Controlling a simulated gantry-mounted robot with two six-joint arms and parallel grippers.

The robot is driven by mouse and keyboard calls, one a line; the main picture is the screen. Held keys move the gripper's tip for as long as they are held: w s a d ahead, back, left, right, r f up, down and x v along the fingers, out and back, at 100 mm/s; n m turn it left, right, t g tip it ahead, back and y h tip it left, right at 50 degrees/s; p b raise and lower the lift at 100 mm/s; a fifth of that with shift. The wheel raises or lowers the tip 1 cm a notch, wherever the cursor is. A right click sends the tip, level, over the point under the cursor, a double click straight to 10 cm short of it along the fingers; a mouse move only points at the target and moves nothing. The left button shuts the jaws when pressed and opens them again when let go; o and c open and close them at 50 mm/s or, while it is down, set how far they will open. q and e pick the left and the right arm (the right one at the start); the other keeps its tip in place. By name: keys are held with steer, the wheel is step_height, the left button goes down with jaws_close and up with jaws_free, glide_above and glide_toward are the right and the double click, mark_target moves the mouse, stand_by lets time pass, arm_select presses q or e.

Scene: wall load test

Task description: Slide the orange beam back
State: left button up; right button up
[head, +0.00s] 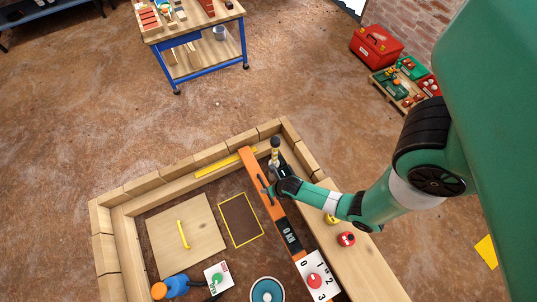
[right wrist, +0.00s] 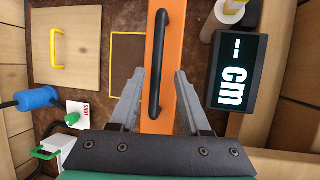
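The orange beam (head: 254,168) lies inside the wooden frame in the head view, running from the back wall toward the front. It also fills the middle of the right wrist view (right wrist: 182,50). A black bar handle (right wrist: 156,65) stands on its top. My right gripper (head: 269,190) is over the beam at the handle. In the right wrist view its two fingers (right wrist: 159,76) are apart, one on each side of the handle, with visible gaps. Whether they reach down beside the handle is hard to tell. My left gripper is not in view.
Low timber walls (head: 180,175) surround the area. Inside are a wooden panel (head: 165,225) with a yellow handle, a yellow-outlined brown patch (head: 240,220), a blue cylinder (head: 178,284) and a numbered dial box (head: 314,281). A dark "cm" display (right wrist: 237,73) stands right of the beam.

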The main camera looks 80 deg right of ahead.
steer(key=p+v, duration=0.5)
steer(key=v, duration=0.6)
steer(key=shift+r+p, duration=0.35)
steer(key=shift+p, duration=0.05)
